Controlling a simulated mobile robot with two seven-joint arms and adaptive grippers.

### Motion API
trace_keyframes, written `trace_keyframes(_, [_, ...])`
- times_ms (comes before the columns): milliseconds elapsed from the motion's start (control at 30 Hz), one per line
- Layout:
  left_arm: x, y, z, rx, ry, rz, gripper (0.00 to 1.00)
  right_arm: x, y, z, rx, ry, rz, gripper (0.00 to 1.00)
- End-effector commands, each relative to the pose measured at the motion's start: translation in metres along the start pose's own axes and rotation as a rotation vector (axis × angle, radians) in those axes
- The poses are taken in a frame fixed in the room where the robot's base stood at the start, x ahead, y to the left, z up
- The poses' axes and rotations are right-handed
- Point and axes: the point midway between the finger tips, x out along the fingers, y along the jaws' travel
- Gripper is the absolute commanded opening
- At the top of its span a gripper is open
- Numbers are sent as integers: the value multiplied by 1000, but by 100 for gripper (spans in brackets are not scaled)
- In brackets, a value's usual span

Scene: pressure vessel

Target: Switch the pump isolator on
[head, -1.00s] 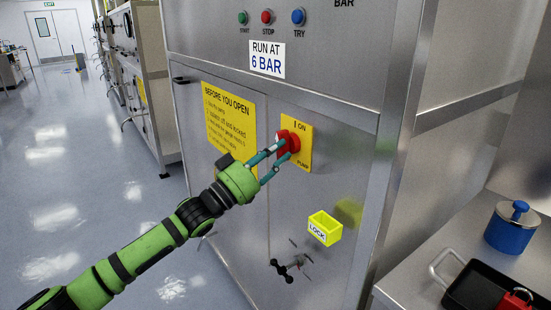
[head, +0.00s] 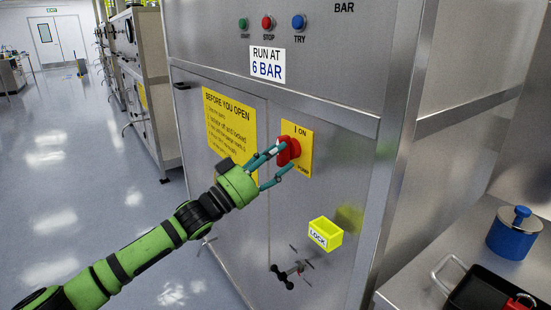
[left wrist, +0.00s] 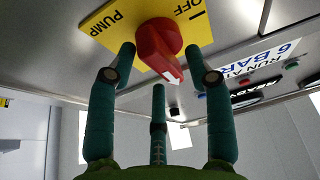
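The pump isolator is a red rotary handle (head: 290,150) on a yellow plate (head: 304,143) on the steel cabinet front. "I ON" reads at the plate's top and "PUMP" at its bottom. In the left wrist view the red handle (left wrist: 158,48) has a white mark near its end, and "OFF" shows on the plate (left wrist: 108,30). My left gripper (head: 285,157) is at the handle with its fingers spread. In the left wrist view the fingers (left wrist: 168,68) stand either side of the handle, with visible gaps. My right gripper is not in view.
A yellow lock box (head: 325,234) and a dark valve handle (head: 291,274) are on the cabinet below the isolator. Push buttons (head: 268,23) are above. At right, a bench holds a blue weight-like object (head: 513,236) and a black tray (head: 468,292).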

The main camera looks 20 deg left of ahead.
Motion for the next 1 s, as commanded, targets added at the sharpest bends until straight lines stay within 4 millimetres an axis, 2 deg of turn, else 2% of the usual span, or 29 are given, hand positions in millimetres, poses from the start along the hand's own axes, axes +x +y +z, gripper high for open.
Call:
trace_keyframes(267, [-6, 0, 1, -3, -1, -1, 52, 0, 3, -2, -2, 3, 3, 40])
trace_keyframes(367, [-20, 0, 2, -4, -3, -1, 52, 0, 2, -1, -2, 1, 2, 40])
trace_keyframes(700, [-87, 0, 2, -3, -6, -1, 52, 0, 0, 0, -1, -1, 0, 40])
trace_keyframes(800, [-101, 0, 2, -3, -5, -2, 52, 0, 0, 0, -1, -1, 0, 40])
trace_keyframes(1000, [-117, 0, 1, -1, -1, 0, 52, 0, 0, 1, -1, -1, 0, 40])
